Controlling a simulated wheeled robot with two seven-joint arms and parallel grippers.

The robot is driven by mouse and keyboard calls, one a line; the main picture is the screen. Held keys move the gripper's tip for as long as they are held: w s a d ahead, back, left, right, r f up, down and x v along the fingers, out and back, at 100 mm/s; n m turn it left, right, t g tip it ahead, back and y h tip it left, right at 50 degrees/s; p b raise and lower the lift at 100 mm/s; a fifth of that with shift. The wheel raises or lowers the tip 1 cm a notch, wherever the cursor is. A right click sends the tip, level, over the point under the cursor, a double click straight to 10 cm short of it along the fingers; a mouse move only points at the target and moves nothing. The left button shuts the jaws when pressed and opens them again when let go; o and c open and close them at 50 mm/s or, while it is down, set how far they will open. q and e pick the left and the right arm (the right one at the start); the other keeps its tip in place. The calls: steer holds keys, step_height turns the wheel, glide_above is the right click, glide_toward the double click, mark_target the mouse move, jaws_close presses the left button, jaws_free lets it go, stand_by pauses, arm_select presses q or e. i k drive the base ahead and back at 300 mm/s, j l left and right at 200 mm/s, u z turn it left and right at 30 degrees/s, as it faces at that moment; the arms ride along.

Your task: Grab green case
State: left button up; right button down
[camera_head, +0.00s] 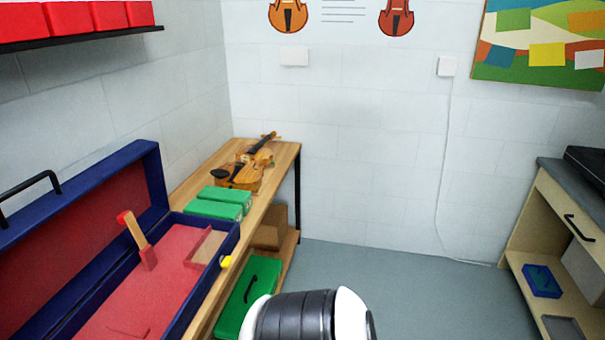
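A green case (249,297) with a dark handle is on the lower shelf of the wooden bench, and the bench top and my own arm link partly cover it. Two smaller green boxes (218,203) sit side by side on the bench top, in front of the violin. No gripper fingers show in the head view. Only a white and black part of my own arm is at the bottom centre, close to the right side of the green case.
An open blue case (228,243) with red lining stands at left on the wooden bench (277,151). A violin (245,172) lies at the bench's far end. A cardboard box (267,236) is on the lower shelf. A cabinet (553,210) stands right. The grey floor between is clear.

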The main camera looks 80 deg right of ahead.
mark_target(260, 277)
steer(key=z, duration=2.2)
steer(key=i+l+u, duration=0.1)
steer(key=u, duration=0.3)
steer(key=i+l+u, duration=0.1)
steer(key=u, duration=0.3)
steer(key=l+u, duration=0.4)
steer(key=i+l+u, duration=0.2)
steer(key=l+u, duration=0.2)
steer(key=l, duration=0.95)
steer(key=l+u, duration=0.45)
steer(key=l, duration=0.9)
